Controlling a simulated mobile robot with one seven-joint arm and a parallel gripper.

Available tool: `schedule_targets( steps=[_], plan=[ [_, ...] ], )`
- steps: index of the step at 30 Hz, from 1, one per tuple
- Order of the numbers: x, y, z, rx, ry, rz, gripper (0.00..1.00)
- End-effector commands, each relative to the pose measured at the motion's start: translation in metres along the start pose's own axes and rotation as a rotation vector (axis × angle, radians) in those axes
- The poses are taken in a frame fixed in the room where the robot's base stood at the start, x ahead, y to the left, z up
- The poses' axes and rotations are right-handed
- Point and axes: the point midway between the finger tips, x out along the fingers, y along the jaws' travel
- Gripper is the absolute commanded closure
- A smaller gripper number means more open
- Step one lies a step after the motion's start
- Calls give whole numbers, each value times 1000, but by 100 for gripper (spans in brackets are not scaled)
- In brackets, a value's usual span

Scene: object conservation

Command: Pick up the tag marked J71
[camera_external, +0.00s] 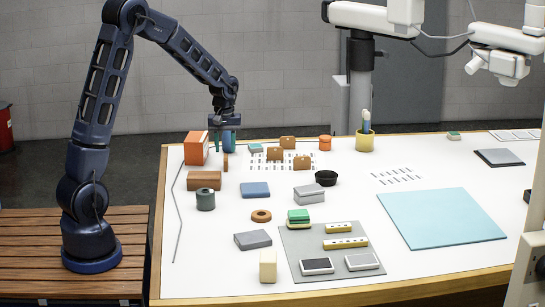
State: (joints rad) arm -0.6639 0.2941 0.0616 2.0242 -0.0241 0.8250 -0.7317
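No marking J71 can be read at this size, so I cannot tell which thing is the tag. Rows of small dark-marked pieces (397,175) lie on the white table right of centre. A pale sheet with similar small marks (258,166) lies at the back left, with brown blocks (274,154) standing on it. My gripper (223,135) points down at the table's back left, at the end of the dark blue arm. It is beside a teal upright thing (229,142) and the orange box (196,149). Its fingers are too small and overlapped to judge.
A grey mat (291,263) with several blocks lies at the front. A light blue mat (440,218) lies at the right. A black bowl (326,178) and a yellow cup (365,141) stand farther back. A white jointed apparatus (375,19) hangs over the back right.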

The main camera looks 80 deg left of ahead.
Motion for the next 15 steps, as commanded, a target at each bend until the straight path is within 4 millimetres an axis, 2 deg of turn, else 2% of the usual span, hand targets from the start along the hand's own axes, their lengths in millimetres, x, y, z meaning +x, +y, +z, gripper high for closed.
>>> schedule_targets(
  steps=[8, 15],
  plan=[
    [16, 0, 0, 0, -1, -1, 62],
    [48, 1, 1, 1, -2, -1, 62]
  ],
)
